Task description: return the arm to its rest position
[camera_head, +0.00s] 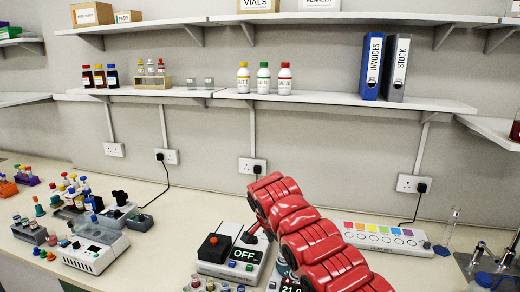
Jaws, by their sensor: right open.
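My right arm (310,235), red and segmented, comes in from the bottom right and reaches over the bench. My right gripper (258,232) is at its far end, small and partly hidden by the arm, just above a device with a display reading OFF (245,255). It is open, and I see nothing held in it. My left arm and left gripper are not in view.
A black-and-red block (214,247) sits on the OFF device. Another display device (289,286) is partly under my arm. A strip with coloured squares (380,236) lies to the right. Racks and instruments (93,248) crowd the left; shelves (340,101) hang behind.

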